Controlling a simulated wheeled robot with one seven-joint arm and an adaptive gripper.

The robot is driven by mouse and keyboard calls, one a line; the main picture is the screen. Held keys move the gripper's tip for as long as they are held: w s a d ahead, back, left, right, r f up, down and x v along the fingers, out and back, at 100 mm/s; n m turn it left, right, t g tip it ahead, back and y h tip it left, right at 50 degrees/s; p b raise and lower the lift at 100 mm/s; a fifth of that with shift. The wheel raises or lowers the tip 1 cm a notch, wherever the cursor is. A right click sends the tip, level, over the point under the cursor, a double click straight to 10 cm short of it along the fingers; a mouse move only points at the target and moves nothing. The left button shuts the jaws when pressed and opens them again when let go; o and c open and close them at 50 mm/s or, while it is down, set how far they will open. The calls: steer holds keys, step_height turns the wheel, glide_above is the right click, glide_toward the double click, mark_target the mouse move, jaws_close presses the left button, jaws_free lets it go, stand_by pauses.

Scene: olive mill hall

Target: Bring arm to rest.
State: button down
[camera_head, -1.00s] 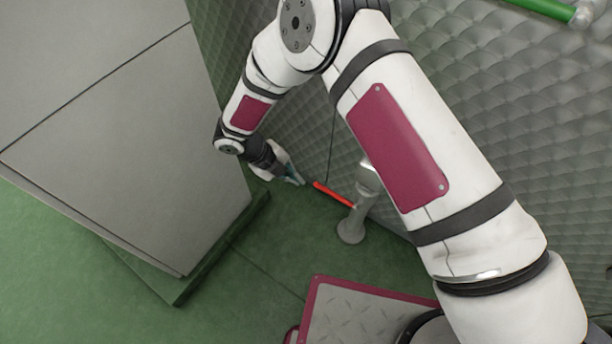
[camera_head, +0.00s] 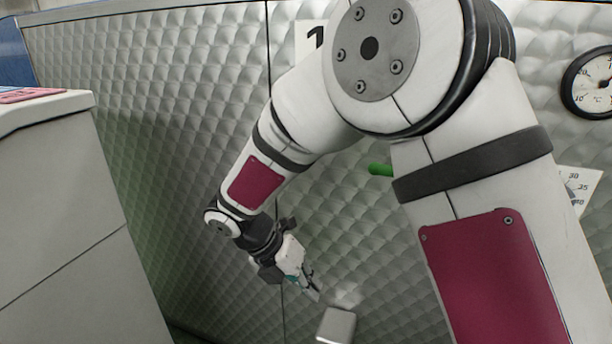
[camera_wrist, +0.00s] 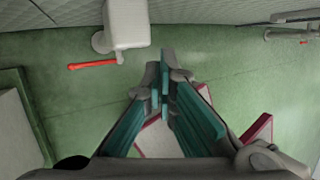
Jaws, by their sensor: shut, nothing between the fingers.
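My gripper (camera_head: 314,291) hangs at the end of my white arm in the head view, pointing down and to the right, in front of the quilted metal wall. In the wrist view its teal-lined fingers (camera_wrist: 165,84) are together with nothing between them. The gripper is above the green floor and apart from the things around it.
A grey cabinet (camera_head: 60,220) stands at the left. A grey post with a block-shaped head (camera_head: 337,326) is just below my gripper; its red lever (camera_wrist: 92,65) shows in the wrist view. The quilted wall (camera_head: 180,100) is behind my arm. Open green floor (camera_wrist: 225,65) lies below.

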steer(key=s+d+r+m+g+y, duration=0.2)
steer(key=s+d+r+m, duration=1.1)
steer(key=d+r+m, duration=0.3)
steer(key=s+d+m+t+y, duration=0.1)
steer(key=s+d+m+y, duration=0.25)
steer(key=s+m, duration=1.25)
step_height(320, 180, up, 25)
steer(key=s+t+p, duration=0.1)
steer(key=t+p, duration=0.3)
steer(key=p, duration=1.9)
steer(key=shift+s+a+y, duration=0.15)
steer(key=shift+a+y, duration=0.2)
steer(key=shift+y, duration=0.1)
steer(key=shift+r, duration=0.1)
